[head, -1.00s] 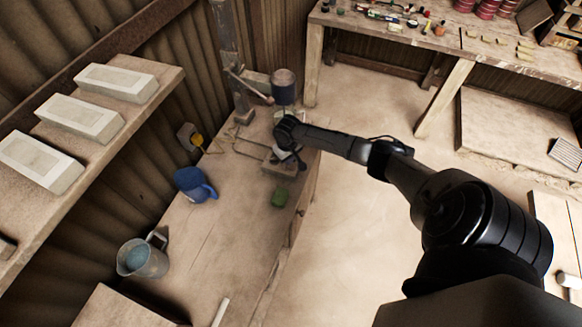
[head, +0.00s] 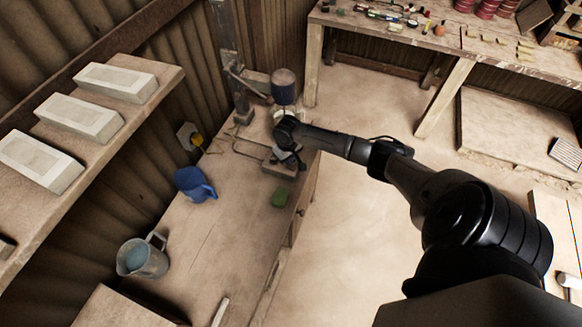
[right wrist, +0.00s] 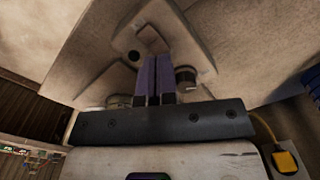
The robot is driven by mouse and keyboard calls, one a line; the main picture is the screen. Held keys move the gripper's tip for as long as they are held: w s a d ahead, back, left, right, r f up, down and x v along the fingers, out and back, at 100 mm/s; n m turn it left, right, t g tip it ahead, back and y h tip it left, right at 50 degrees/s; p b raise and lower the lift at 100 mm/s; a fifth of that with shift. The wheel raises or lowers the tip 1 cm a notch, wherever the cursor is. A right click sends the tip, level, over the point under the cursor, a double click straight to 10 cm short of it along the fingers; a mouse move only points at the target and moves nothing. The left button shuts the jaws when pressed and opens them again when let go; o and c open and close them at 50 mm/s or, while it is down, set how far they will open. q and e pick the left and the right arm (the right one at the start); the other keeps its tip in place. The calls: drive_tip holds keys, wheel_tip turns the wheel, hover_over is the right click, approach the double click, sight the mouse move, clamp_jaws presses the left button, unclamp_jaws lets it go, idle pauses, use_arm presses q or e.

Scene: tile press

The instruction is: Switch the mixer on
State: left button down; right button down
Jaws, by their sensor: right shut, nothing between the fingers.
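In the right wrist view the right gripper (right wrist: 154,80) is shut and empty. The left gripper is not in view.
A shelf (head: 150,107) holds pale blocks.

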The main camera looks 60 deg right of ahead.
drive_tip(key=shift+f, duration=0.4)
drive_tip(key=shift+f+b, duration=0.4)
drive_tip(key=shift+f, duration=0.35)
idle(0.4)
drive_tip(key=shift+r, duration=0.1)
wheel_tip(320, 180, up, 4)
drive_tip(key=p, duration=0.4)
drive_tip(key=shift+r+p, duration=0.1)
drive_tip(key=shift+p, duration=0.2)
wheel_tip(320, 180, up, 3)
drive_tip(key=p, duration=0.3)
drive_tip(key=shift+f, duration=0.2)
idle(0.4)
